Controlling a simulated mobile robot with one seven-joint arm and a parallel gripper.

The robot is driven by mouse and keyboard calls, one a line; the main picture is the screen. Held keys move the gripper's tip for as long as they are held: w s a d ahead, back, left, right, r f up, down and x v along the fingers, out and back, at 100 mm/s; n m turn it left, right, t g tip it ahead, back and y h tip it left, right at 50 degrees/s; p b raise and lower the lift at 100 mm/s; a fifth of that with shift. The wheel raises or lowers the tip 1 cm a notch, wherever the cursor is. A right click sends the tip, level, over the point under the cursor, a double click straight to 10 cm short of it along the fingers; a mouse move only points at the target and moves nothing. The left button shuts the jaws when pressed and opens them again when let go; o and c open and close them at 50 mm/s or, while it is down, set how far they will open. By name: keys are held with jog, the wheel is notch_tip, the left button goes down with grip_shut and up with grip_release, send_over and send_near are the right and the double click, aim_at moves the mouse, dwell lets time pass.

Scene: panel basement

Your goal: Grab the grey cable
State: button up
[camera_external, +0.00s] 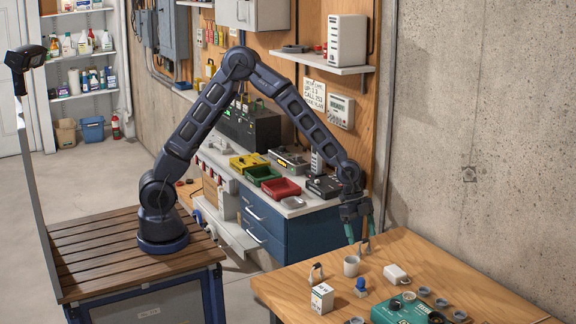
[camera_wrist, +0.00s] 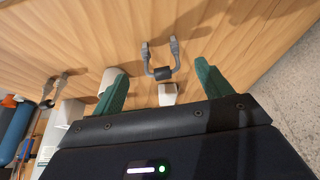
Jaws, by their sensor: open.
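A short U-shaped grey cable (camera_wrist: 162,72) with a dark middle lies on the wooden table. In the wrist view it is ahead of and between my gripper's (camera_wrist: 160,76) green fingers, apart from both. In the external view the cable (camera_external: 365,247) is at the table's far edge, just below my gripper (camera_external: 360,238), which points down. My gripper is open and empty. A second, similar cable (camera_wrist: 55,86) lies to the left; it also shows in the external view (camera_external: 316,273).
Close by on the table (camera_external: 456,268) are a white cup (camera_external: 351,267), a white adapter-like block (camera_external: 396,274), a white box (camera_external: 322,298) and a small blue object (camera_external: 361,287). A teal device (camera_external: 405,310) is at the front. A concrete wall (camera_external: 480,130) bounds the right.

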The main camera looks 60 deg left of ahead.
jog(key=shift+d+x, duration=0.2)
jog(key=shift+x, duration=2.6)
jog(key=shift+w+r, duration=0.1)
jog(key=c, duration=1.1)
jog(key=shift+o, duration=0.2)
jog(key=shift+r, duration=0.1)
